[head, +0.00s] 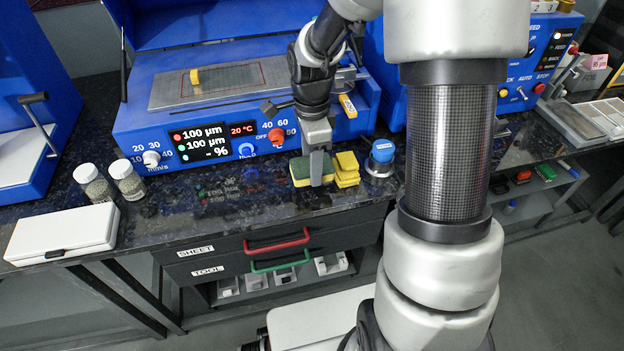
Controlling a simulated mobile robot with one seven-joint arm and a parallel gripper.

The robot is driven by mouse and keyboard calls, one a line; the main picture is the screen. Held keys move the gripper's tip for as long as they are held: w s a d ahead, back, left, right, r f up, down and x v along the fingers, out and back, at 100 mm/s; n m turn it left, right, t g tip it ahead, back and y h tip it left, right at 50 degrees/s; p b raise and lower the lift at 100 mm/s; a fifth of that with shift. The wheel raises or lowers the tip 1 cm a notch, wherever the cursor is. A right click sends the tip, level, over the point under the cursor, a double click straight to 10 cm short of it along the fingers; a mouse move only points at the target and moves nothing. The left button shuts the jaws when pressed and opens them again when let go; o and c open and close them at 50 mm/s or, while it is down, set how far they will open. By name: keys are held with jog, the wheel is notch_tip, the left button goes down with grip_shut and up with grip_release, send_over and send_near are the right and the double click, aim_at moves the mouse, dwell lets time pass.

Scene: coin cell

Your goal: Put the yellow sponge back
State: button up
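A sponge with a yellow body and a green top (300,172) is near the front edge of the dark counter in the head view. My gripper (317,168) points down at it, with one grey finger across the sponge's near side. The other finger is hidden, so I cannot tell whether the fingers are shut on it. I also cannot tell whether the sponge rests on the counter or is slightly raised. A small stack of plain yellow sponges or pads (346,170) sits just to its right, close to the gripper.
A blue coating machine (130,125) with knobs and a display stands behind. A blue-capped container (382,155) is right of the yellow stack. Two jars (128,180) and a white case (62,232) are at left. Drawers with red (278,243) and green handles are below. Counter left of the gripper is clear.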

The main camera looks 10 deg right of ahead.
jog(key=shift+f+b, duration=0.45)
jog(key=shift+f, duration=1.65)
jog(key=shift+f, duration=0.1)
jog(key=o, duration=1)
